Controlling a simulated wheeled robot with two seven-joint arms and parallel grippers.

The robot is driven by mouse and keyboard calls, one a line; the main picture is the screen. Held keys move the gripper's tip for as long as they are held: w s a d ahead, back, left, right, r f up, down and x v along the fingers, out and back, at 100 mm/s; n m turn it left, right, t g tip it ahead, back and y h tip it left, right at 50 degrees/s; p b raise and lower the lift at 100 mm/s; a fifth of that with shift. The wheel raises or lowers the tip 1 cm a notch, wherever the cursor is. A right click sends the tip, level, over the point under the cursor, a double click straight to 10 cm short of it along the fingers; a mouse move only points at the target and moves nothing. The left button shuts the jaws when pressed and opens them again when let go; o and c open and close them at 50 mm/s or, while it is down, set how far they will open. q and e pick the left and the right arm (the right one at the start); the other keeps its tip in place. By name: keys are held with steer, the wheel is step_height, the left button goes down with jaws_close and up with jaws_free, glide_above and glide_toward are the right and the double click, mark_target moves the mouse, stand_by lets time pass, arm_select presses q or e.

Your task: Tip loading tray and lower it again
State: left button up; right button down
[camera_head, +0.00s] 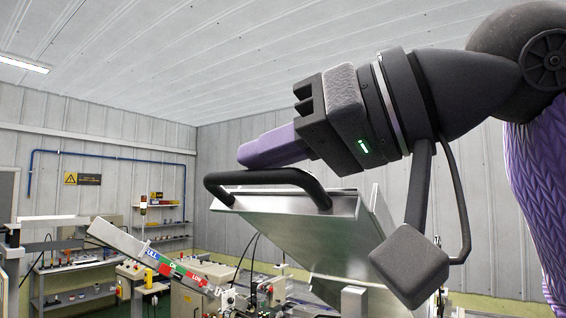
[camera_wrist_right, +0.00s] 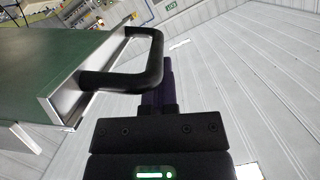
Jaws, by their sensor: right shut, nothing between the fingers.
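The metal loading tray (camera_head: 300,232) stands tilted up in the head view, its black bar handle (camera_head: 262,180) along the raised edge. In the wrist view the tray (camera_wrist_right: 60,60) shows a dark green face and a pale metal edge, with the handle (camera_wrist_right: 157,62) sticking out to the right. My right gripper (camera_head: 247,155) is shut and empty, its purple fingers just above and behind the handle. In the wrist view the fingers (camera_wrist_right: 168,68) pass close by the handle's right side, partly hidden behind it. I cannot tell whether they touch it. My left gripper is not in view.
A slanted panel with coloured labels (camera_head: 165,262) and other machine parts stand left of the tray.

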mark_target(251, 213)
steer(key=shift+n, duration=0.6)
steer(key=f, duration=0.1)
steer(key=f+b, duration=0.1)
steer(key=f, duration=0.1)
steer(key=a+f+b, duration=0.1)
steer(key=shift+s+a+f, duration=0.1)
steer(key=shift+s+f, duration=0.15)
steer(key=shift+s, duration=0.1)
arm_select(q)
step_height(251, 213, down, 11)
steer(key=b, duration=0.7)
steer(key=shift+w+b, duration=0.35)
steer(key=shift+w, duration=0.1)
arm_select(e)
steer(key=s+a+f+n+t+h, duration=0.1)
steer(key=s+f+n, duration=0.1)
steer(key=f, duration=0.9)
steer(key=shift+s+a+n, duration=0.35)
steer(key=shift+s+n, duration=0.05)
steer(key=shift+s, duration=0.2)
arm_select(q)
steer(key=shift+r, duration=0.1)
